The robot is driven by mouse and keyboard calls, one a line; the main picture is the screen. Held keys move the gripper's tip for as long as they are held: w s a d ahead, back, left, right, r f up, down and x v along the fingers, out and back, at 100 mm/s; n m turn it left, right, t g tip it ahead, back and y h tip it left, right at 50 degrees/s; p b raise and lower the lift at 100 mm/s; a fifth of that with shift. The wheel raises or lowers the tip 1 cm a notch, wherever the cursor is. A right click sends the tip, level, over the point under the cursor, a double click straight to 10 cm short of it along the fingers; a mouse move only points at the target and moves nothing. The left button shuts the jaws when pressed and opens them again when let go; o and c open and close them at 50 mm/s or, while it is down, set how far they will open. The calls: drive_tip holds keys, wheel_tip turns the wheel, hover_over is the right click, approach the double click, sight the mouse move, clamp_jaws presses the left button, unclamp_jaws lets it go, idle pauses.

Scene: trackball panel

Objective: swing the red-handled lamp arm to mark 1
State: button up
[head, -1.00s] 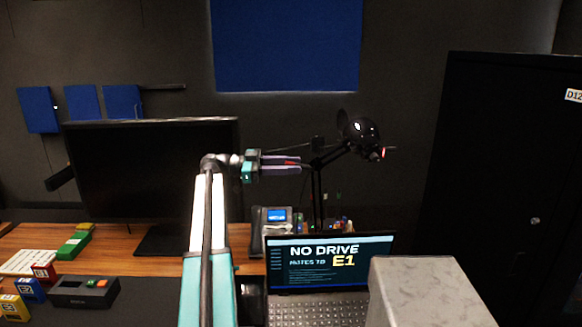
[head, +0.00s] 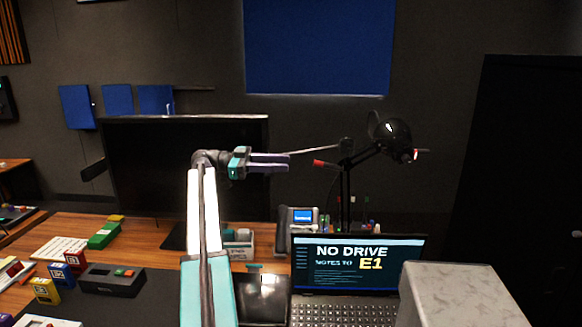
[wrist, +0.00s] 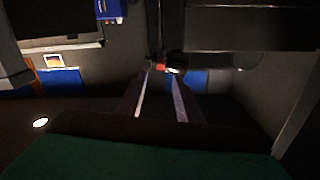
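A black desk lamp (head: 390,130) stands behind the laptop, its head to the upper right of its post. A red handle (head: 320,163) sticks out to the left from the lamp's joint. It also shows as a small red spot in the wrist view (wrist: 160,67), just beyond my fingertips. Another red tip (head: 415,155) is on the lamp head. My gripper (head: 288,161), with purple fingers, is to the left of the red handle, apart from it in the head view. The wrist view shows a gap between the fingers, with nothing held. I cannot make out mark 1.
A large monitor (head: 185,150) stands behind my arm. An open laptop (head: 360,260) and a grey block (head: 460,290) are in front of the lamp. A phone-like device with a blue screen (head: 302,217) stands by the lamp. Several small coloured boxes lie at lower left.

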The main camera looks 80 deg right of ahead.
drive_tip(key=shift+w, duration=0.55)
